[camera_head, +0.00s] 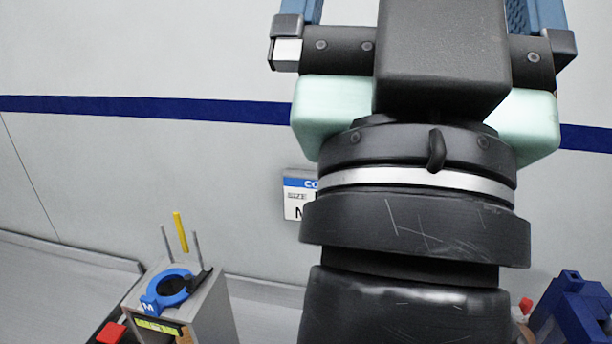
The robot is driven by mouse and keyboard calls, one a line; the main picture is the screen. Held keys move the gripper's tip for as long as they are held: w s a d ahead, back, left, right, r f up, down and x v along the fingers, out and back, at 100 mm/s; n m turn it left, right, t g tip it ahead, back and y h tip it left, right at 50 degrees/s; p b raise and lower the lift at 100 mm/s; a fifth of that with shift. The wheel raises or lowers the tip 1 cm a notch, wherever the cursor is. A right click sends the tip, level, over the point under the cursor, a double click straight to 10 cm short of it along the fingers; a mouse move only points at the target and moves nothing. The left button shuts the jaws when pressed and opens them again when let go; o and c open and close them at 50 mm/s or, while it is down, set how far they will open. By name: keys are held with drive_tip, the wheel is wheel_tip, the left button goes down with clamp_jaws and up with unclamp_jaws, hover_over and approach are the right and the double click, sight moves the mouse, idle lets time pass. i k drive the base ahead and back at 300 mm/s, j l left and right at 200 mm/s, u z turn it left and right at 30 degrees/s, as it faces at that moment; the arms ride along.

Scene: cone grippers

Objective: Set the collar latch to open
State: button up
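A blue ring-shaped collar (172,287) marked "M" lies on top of a grey box-shaped stand (207,310) at the lower left. A small black piece (198,281), possibly its latch, sits at the ring's right side. It is too small to tell how it is set. My gripper (440,45) fills the upper right, in front of the wall and well apart from the collar. Its two blue fingers stand wide apart at the rail's ends. Their tips are beyond the top edge, and the black housing hides the space between them.
A yellow rod (181,232) and two thin grey pins rise behind the collar. A red block (111,333) is left of the stand. A dark blue object (575,310) is at the lower right.

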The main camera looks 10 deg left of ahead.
sight(193, 284)
drive_tip(key=j+z, duration=0.2)
drive_tip(key=j, duration=0.3)
drive_tip(key=k+j+z, duration=0.15)
drive_tip(key=j, duration=0.35)
drive_tip(key=j+z, duration=0.2)
drive_tip(key=j, duration=0.3)
